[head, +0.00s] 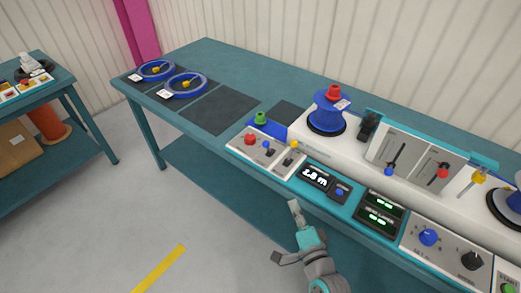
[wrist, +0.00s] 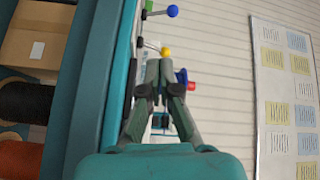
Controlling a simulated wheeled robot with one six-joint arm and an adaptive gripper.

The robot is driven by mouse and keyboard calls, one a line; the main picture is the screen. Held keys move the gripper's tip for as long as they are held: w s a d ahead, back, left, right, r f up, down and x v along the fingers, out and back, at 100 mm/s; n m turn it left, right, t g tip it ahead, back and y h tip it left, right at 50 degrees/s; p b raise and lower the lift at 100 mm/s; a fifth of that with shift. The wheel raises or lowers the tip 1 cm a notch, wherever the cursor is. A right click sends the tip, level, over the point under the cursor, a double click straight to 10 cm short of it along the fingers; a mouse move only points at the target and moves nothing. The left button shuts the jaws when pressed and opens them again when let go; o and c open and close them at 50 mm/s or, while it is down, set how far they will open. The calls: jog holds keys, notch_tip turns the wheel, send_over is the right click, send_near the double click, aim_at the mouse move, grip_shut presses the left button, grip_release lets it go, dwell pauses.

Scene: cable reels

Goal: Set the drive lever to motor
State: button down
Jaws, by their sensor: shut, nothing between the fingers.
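My gripper (wrist: 160,68) is shut and empty; in the head view it (head: 295,206) is in front of the bench's front edge. Several levers are in view, and I cannot read which is the drive lever. The upright grey panel has a lever with a blue knob (head: 388,171) and one with a red knob (head: 442,173). In the wrist view a yellow knob (wrist: 166,51) shows just beyond my fingertips, with a blue knob (wrist: 172,11) farther up.
A second bench (head: 48,83) stands left. The floor between is clear.

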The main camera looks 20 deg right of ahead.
aim_at(268, 147)
jog(key=shift+m+y, duration=0.3)
jog(key=shift+m, duration=0.4)
jog(key=w, duration=0.1)
jog(key=w+r, duration=0.1)
jog(key=w, duration=0.1)
jog(key=w+a+r, duration=0.1)
jog(key=w, duration=0.1)
jog(key=shift+w, duration=0.2)
jog(key=shift+w, duration=0.1)
jog(key=w, duration=1.3)
jog(key=shift+w+a+r, duration=0.2)
jog(key=shift+w+r, duration=0.15)
jog(key=shift+w, duration=0.05)
